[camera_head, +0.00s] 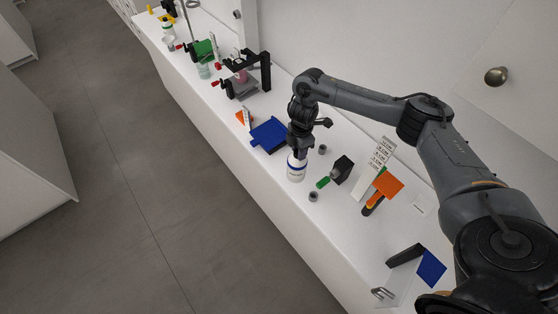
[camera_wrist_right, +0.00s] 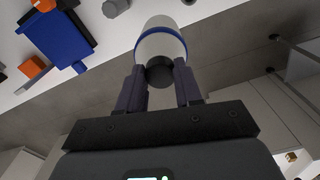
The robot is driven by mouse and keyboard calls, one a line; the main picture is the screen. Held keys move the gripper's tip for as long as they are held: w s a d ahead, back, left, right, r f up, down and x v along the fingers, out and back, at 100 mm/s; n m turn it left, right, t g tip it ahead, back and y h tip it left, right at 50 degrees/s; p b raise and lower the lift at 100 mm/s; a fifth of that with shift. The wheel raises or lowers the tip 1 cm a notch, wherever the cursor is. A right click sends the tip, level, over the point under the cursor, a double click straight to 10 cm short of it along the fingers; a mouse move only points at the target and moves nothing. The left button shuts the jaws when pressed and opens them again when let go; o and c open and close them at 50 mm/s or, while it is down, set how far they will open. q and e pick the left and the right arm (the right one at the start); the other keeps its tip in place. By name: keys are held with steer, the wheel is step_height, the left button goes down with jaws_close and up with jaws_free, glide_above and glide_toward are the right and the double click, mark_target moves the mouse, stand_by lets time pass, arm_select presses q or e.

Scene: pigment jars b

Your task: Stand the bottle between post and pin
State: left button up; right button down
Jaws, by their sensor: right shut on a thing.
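The bottle (camera_head: 296,169) is white with a blue band. My right gripper (camera_head: 299,150) is shut on its top end and holds it roughly upright near the counter's front edge. In the right wrist view the bottle (camera_wrist_right: 160,40) lies between the fingers (camera_wrist_right: 160,78), with its dark cap toward the palm. I cannot tell whether its base touches the counter. Two small grey cylinders stand to its right, one farther back (camera_head: 322,149) and one near the front edge (camera_head: 313,196). Which things are the post and the pin is not clear. My left gripper is not in view.
A blue tray (camera_head: 269,134) lies left of the bottle, with an orange piece (camera_head: 240,117) beyond. A green piece (camera_head: 323,182) and a black block (camera_head: 343,167) lie to the right. An orange-bladed tool (camera_head: 387,184) and a white scale card (camera_head: 381,153) are farther right.

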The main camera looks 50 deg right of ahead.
steer(key=s+d+n, duration=0.2)
steer(key=d+n, duration=0.1)
steer(key=d, duration=0.4)
steer(key=shift+s+d+r+p, duration=0.15)
steer(key=shift+d+r+p, duration=0.1)
steer(key=shift+r+p, duration=0.15)
steer(key=shift+f, duration=0.1)
